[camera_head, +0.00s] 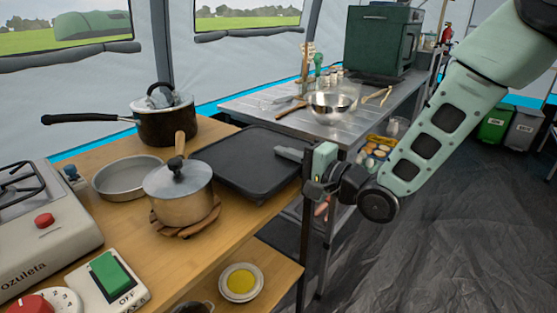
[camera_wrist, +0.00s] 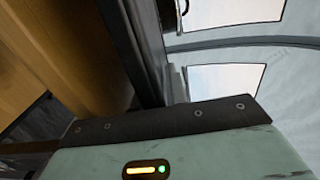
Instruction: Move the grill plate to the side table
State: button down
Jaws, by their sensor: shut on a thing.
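The grill plate (camera_head: 240,158) is a flat, dark, rectangular pan with a low rim, at the back right of the wooden table (camera_head: 255,225). My gripper (camera_head: 290,154) is shut on the plate's right edge. The plate looks level; I cannot tell whether it rests on the wood or is slightly raised. In the wrist view, the plate's dark edge (camera_wrist: 128,40) runs up from my gripper's dark finger (camera_wrist: 170,117). A metal-topped table (camera_head: 262,113) stands just beyond the plate and seems to be the side table.
A lidded pot (camera_head: 178,190), a shallow round pan (camera_head: 128,178) and a dark saucepan (camera_head: 165,125) stand left of the plate. The metal table bears a steel bowl (camera_head: 331,106), utensils and a green oven (camera_head: 383,42). Its near left part has some bare room.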

jog(key=c, duration=1.8)
grip_release()
jog(key=shift+f, duration=0.1)
jog(key=o, duration=0.4)
